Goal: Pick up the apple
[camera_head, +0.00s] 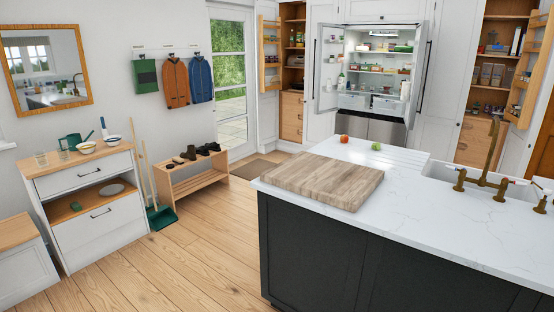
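A small red apple-like fruit (344,139) sits on the far left part of the white island countertop (450,222). A smaller green round item (376,146) sits just right of it, apart from it; it is too small to tell what it is. Neither of my grippers shows in the head view.
A thick wooden board (322,179) lies on the island's near left corner. A sink with a brass tap (487,165) is at the right. An open fridge (376,72) and open pantry cupboards stand behind. Wooden floor (190,250) is clear left of the island.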

